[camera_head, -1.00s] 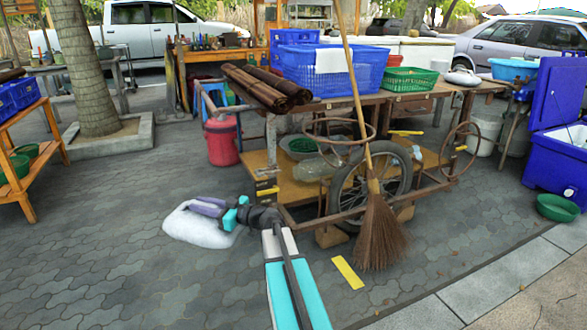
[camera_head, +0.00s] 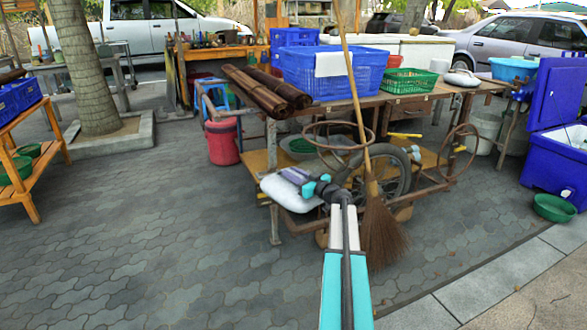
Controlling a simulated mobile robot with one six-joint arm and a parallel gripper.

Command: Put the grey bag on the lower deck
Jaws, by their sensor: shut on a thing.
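The grey bag (camera_head: 290,196), pale and pillow-like, is held off the ground by my gripper (camera_head: 306,183). My gripper is shut on its upper side, and the wrist covers part of its right end. The lower deck (camera_head: 255,162) is the brown board low in the cart, under the tabletop. In the picture the bag overlaps the deck's left front part and frame. I cannot tell whether it is over the deck or in front of it.
A broom (camera_head: 384,230) leans on the cart's front beside the wheel (camera_head: 390,178). A green basin (camera_head: 300,146) sits on the deck. The tabletop above carries rolled brown mats (camera_head: 268,86) and a blue crate (camera_head: 330,72). A red bucket (camera_head: 222,143) stands left. Paving at front left is clear.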

